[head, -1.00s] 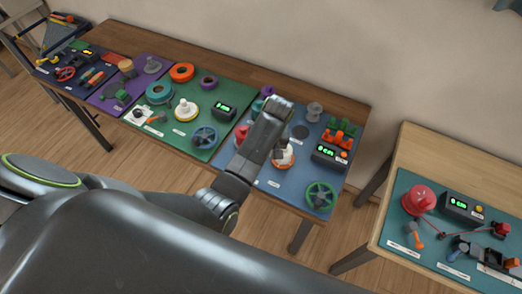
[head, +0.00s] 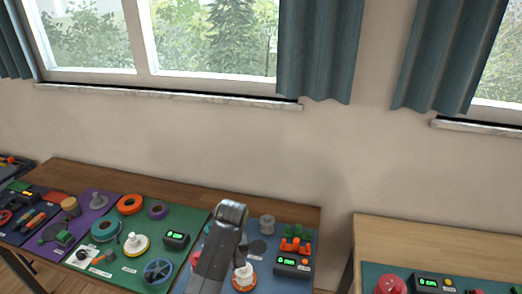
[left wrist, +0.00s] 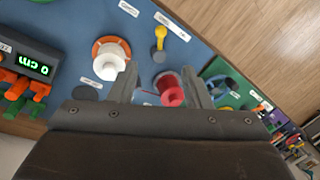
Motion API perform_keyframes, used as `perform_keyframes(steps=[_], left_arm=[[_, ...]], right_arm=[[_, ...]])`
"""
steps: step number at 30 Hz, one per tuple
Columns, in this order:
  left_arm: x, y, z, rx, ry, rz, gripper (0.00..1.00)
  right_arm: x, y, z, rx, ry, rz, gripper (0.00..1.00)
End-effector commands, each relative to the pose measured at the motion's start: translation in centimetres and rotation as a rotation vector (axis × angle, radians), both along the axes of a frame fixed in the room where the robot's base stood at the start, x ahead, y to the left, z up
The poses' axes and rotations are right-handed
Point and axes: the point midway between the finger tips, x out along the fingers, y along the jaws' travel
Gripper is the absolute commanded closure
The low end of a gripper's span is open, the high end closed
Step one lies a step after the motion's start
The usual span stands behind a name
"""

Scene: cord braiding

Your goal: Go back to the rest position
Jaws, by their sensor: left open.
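My left arm (head: 212,262) rises from the bottom of the head view over the blue mat (head: 262,258); its fingers do not show there. In the left wrist view my left gripper (left wrist: 160,86) is open, its two fingers apart above the blue mat. A red spool (left wrist: 169,92) shows in the gap between the fingers; I cannot tell how far below them it is. A white spool on an orange base (left wrist: 109,60) stands beside the other finger. My right gripper is in neither view.
The long table also carries a green mat (head: 190,222) with a small display (head: 176,239), orange ring (head: 130,204) and blue wheel (head: 158,271). An orange comb-like piece (head: 296,246) stands on the blue mat. A second table (head: 400,235) is at right. The wall is behind.

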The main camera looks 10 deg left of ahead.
Motion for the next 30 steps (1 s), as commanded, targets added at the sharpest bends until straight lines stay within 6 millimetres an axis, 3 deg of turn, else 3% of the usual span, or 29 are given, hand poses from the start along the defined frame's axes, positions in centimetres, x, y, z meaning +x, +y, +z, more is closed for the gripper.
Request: perform_keyframes(steps=[5,10,15,24,30], left_arm=[[-2.1,1.8,-1.8,-0.021,-0.019,-0.009,0.56],[-7.0,5.6,-4.4,-0.049,-0.080,-0.044,0.56],[-12.9,9.0,-5.5,-0.052,-0.150,-0.103,0.56],[-22.8,13.0,-3.6,-0.016,-0.256,-0.239,0.56],[-26.6,13.8,-1.6,0.007,-0.295,-0.310,0.56]], right_arm=[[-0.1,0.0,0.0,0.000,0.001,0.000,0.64],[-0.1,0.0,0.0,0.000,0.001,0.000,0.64],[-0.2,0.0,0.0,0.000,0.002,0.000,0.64],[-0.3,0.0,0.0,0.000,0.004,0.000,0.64],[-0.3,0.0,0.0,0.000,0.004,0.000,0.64]])
